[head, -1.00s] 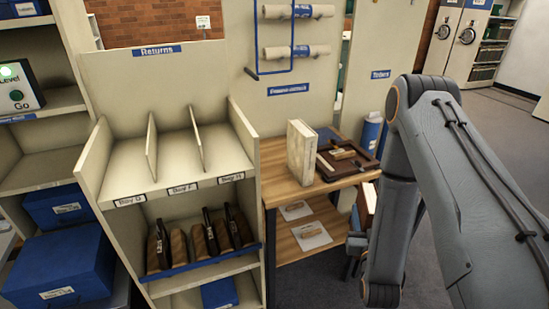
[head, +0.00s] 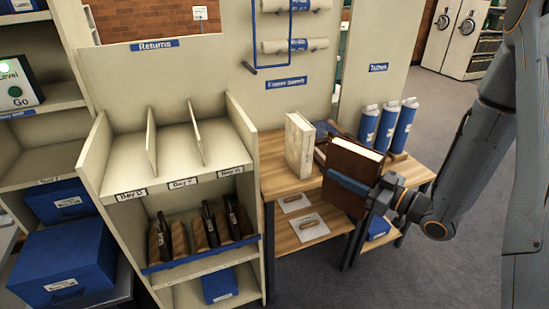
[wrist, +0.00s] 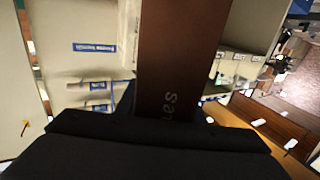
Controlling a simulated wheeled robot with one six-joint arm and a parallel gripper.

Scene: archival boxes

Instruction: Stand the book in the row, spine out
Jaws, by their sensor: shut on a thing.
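A brown book (head: 352,177) with pale page edges is in my gripper (head: 372,192), held up in front of the wooden table on the right. Its page edges face up in the head view. In the wrist view the brown cover or spine (wrist: 180,70) fills the middle, with pale letters on it. A cream book (head: 299,146) stands upright on the table (head: 283,183). The Returns shelf (head: 172,168) at the left has bays parted by thin dividers; its labelled top bays look empty.
Below the bays, a row of dark and brown holders (head: 200,232) sits behind a blue strip. Several blue cylinders (head: 386,127) stand at the table's back right. Blue boxes (head: 66,262) are at the far left. A wall rack with rolls (head: 296,46) is behind.

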